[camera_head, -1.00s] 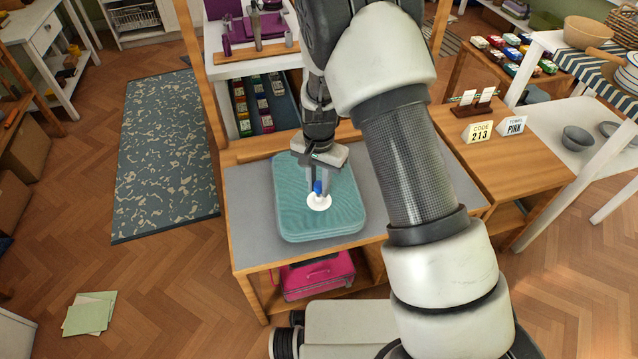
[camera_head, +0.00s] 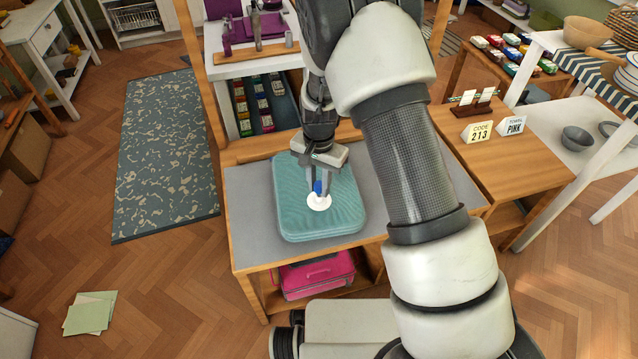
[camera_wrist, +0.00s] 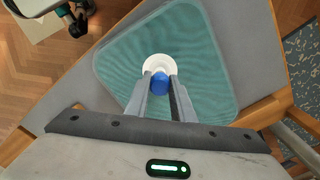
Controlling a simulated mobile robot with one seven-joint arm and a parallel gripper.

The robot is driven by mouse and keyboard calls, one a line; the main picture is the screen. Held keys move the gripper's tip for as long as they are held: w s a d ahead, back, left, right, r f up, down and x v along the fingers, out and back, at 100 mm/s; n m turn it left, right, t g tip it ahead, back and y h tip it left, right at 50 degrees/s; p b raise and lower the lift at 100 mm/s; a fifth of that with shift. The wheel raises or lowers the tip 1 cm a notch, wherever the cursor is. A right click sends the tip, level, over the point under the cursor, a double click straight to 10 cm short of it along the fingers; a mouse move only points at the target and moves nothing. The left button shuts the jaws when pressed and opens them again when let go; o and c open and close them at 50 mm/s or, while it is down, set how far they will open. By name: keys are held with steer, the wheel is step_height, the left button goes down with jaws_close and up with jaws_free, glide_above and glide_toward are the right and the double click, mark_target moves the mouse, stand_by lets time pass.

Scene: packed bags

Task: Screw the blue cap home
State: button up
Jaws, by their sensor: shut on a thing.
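The blue cap (camera_head: 317,187) sits at the middle of a white round disc (camera_head: 319,203) on the teal bag (camera_head: 290,214), which lies flat on the grey-topped table. My gripper (camera_head: 320,190) comes down from above and is shut on the blue cap. In the wrist view the cap (camera_wrist: 159,84) shows between my two fingertips (camera_wrist: 159,88), with the white disc (camera_wrist: 158,64) just beyond it. The cap's underside and any thread are hidden, so I cannot tell how deep it sits.
The grey tabletop (camera_head: 250,245) around the bag is clear. A pink case (camera_head: 318,274) lies on the shelf below. A wooden side table to the right holds a "CODE 213" card (camera_head: 478,131) and a "PINK" card (camera_head: 513,126).

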mark_target(319, 184)
steer(key=shift+f+b, duration=0.6)
steer(key=shift+f, duration=0.35)
steer(key=o, duration=1.1)
step_height(319, 184, up, 18)
steer(key=p, duration=0.4)
steer(key=shift+f+p, duration=0.2)
steer(key=shift+p, duration=0.1)
